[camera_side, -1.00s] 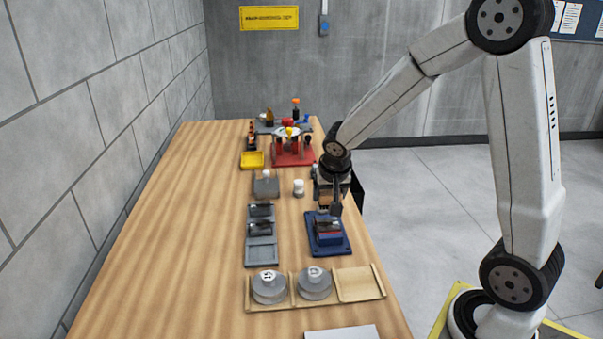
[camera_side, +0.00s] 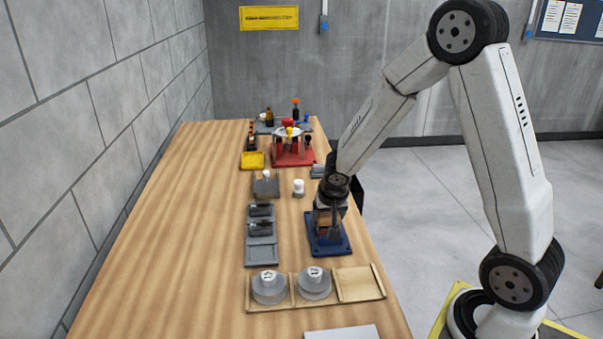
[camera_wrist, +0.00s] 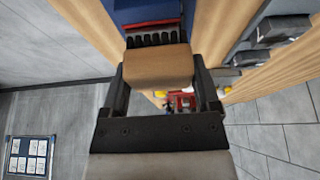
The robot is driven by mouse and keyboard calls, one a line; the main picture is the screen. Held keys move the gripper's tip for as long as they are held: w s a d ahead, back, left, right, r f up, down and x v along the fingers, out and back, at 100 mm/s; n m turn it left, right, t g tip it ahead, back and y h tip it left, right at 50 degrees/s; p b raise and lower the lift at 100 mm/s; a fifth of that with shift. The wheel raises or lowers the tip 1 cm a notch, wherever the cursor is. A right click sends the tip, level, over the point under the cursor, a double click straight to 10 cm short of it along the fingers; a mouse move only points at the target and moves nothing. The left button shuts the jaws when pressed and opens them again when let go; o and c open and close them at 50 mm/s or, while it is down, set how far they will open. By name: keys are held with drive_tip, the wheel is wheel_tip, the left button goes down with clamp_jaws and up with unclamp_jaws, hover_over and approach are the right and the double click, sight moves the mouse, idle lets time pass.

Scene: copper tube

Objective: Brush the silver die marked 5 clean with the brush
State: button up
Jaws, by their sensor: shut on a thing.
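My gripper (camera_wrist: 162,82) is shut on a tan wooden block with dark bristles, which looks like the brush (camera_wrist: 158,67). Its fingers lie on both sides of the wood. In the side view my gripper (camera_side: 328,228) is low over the blue stand (camera_side: 343,248), and the brush is largely hidden. The bristles face a red strip and the blue stand (camera_wrist: 140,12); I cannot tell whether they touch. Two round silver dies, a left one (camera_side: 269,291) and a right one (camera_side: 314,287), sit in a wooden tray. Their marks are too small to read.
The wooden tray (camera_side: 360,283) has an empty right compartment. A grey rack (camera_side: 262,255) with dark blocks stands left of the blue stand. A white-topped piece (camera_side: 298,188), a red fixture (camera_side: 292,157) and a yellow tray (camera_side: 252,160) stand farther back. The table's left side is clear.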

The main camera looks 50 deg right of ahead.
drive_tip(key=shift+f, duration=0.45)
drive_tip(key=shift+w+d+f, duration=0.3)
drive_tip(key=shift+d+f, duration=0.05)
drive_tip(key=shift+f, duration=0.15)
drive_tip(key=shift+c, duration=0.6)
drive_tip(key=shift+w+d+f, duration=0.1)
drive_tip(key=shift+w+d, duration=1.65)
drive_tip(key=shift+s+a, duration=2)
drive_tip(key=shift+a, duration=0.05)
drive_tip(key=shift+r, duration=4.1)
